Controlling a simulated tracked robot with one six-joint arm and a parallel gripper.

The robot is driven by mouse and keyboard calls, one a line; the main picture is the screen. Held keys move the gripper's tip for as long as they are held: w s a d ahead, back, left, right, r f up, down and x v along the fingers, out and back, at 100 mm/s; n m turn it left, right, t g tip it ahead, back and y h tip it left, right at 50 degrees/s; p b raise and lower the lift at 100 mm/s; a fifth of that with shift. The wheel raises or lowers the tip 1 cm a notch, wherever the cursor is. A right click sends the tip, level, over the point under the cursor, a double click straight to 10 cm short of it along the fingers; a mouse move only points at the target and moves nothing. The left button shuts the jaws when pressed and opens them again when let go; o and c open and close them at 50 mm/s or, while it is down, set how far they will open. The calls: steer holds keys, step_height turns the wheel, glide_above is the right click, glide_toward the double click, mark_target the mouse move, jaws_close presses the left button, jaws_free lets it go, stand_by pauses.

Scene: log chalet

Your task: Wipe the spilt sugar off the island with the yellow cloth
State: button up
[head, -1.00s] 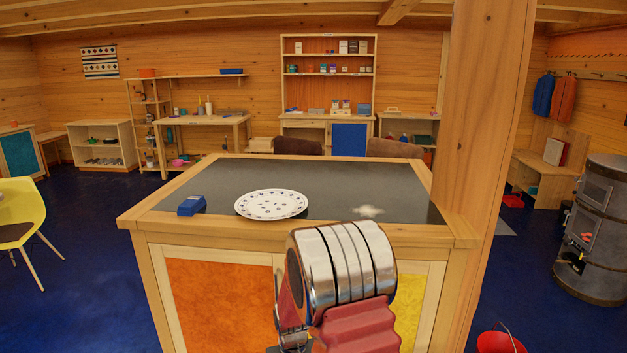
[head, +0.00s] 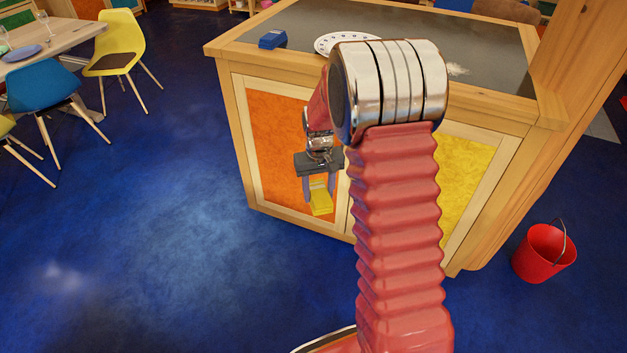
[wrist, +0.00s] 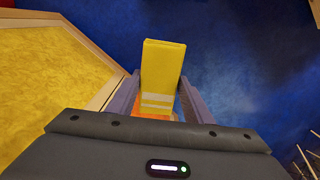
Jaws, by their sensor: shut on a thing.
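The island (head: 550,108) has a dark top with a wooden rim. The spilt sugar (head: 457,70) is a small whitish patch on the right part of that top. My gripper (head: 320,193) is in front of the island's orange panel, below the level of the top. It is shut on the yellow cloth (head: 320,204), which looks like a folded block between the fingers. In the wrist view the cloth (wrist: 162,70) sticks out beyond the fingers over the blue floor. My arm hides part of the island's front.
A patterned plate (head: 338,41) and a small blue object (head: 272,39) stand on the island top, left of the sugar. A wooden post (head: 580,90) rises at the island's right end. A red bucket (head: 543,254) stands on the floor at right. Floor at left front is clear.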

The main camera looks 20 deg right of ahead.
steer(key=shift+n, duration=0.5)
steer(key=w+r, duration=0.1)
steer(key=r, duration=0.1)
steer(key=w+r, duration=0.3)
steer(key=r, duration=0.1)
steer(key=shift+w+r, duration=0.15)
steer(key=shift+w, duration=0.05)
step_height(320, 180, up, 27)
steer(key=s+d+n, duration=0.1)
steer(key=n, duration=0.1)
steer(key=shift+s+d+n, duration=0.2)
steer(key=shift+d+n, duration=0.05)
steer(key=shift+n, duration=0.05)
steer(key=shift+d, duration=0.15)
